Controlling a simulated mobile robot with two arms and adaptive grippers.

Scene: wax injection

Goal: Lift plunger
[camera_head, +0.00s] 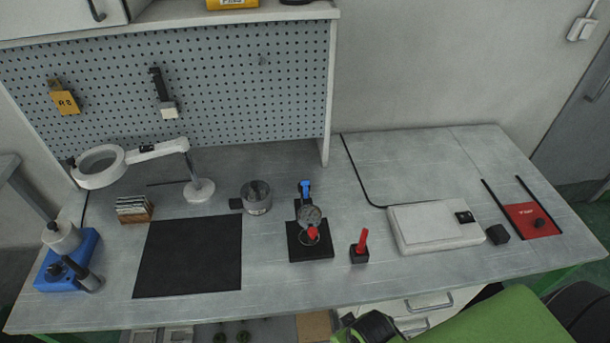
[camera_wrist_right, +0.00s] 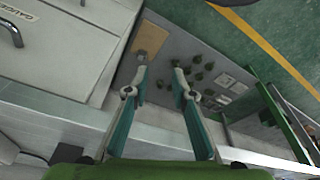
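A dial gauge (camera_head: 309,215) stands upright on a black stand (camera_head: 310,246) near the middle of the workbench, with a blue part (camera_head: 305,187) at its top and a red part (camera_head: 312,232) low on its front. I cannot make out a separate plunger at this size. My right gripper (camera_wrist_right: 159,77) shows in the right wrist view with two fingers apart and nothing between them. It points down past the bench front toward the floor, away from the gauge. My left gripper is not in view.
Nearby on the bench (camera_head: 290,295) are a red pin in a black block (camera_head: 359,250), a glass jar (camera_head: 257,198), a black mat (camera_head: 188,256) and a white box (camera_head: 433,225). A magnifier lamp (camera_head: 100,166) and blue device (camera_head: 70,265) stand left.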

